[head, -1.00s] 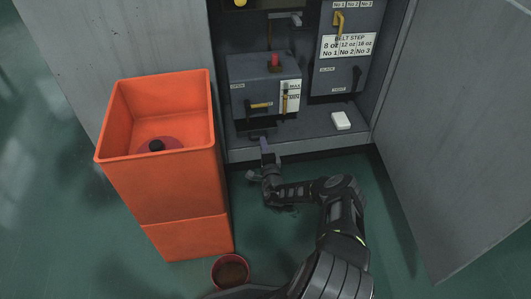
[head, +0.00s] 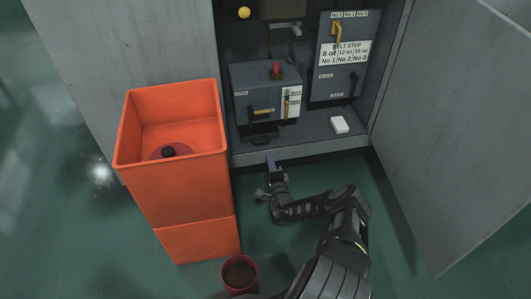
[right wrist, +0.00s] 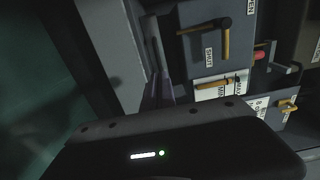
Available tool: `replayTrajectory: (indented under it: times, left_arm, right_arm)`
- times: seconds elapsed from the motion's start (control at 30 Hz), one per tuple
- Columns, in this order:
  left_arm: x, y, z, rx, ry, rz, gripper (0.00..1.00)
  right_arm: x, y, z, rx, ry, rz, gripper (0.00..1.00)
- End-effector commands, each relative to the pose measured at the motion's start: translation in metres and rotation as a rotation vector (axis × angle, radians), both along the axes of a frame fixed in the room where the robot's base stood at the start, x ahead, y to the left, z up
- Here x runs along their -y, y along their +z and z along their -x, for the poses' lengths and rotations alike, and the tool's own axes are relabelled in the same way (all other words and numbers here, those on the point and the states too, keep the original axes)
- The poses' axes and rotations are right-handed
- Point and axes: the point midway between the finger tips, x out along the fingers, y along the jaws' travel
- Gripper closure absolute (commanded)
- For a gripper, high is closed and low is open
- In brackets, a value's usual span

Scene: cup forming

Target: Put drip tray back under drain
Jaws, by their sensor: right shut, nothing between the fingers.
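The drain itself is too dark to make out. My right gripper (head: 270,160) is shut and empty, just in front of the cabinet's front edge and apart from the tray. In the right wrist view its fingers (right wrist: 153,50) are together beside the box's front, with the yellow-handled lever (right wrist: 228,42) to their right. I cannot pick out the tray there. My left gripper is not in view.
An orange bin (head: 185,190) stands left of the cabinet, with a red cup-like container (head: 239,272) on the floor by it. A white block (head: 340,124) lies on the cabinet floor (head: 315,140). The open door (head: 455,130) bounds the right side.

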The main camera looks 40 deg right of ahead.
Motion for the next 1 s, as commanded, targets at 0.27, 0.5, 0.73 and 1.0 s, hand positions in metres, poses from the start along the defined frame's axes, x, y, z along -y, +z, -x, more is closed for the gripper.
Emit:
replayTrajectory:
  times: [0.27,0.5,0.73,1.0]
  left_arm:
    - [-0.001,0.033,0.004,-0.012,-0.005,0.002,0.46]
    - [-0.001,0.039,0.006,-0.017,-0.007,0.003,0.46]
    - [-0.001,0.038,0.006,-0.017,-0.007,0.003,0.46]
    - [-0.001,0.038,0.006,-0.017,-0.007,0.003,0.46]
  right_arm:
    - [-0.026,0.003,0.047,-0.002,0.000,-0.002,1.00]
    - [-0.035,0.000,0.063,0.000,0.001,-0.001,1.00]
    - [-0.035,-0.001,0.063,-0.001,0.001,0.000,1.00]
    - [-0.035,-0.001,0.063,-0.001,0.001,0.000,1.00]
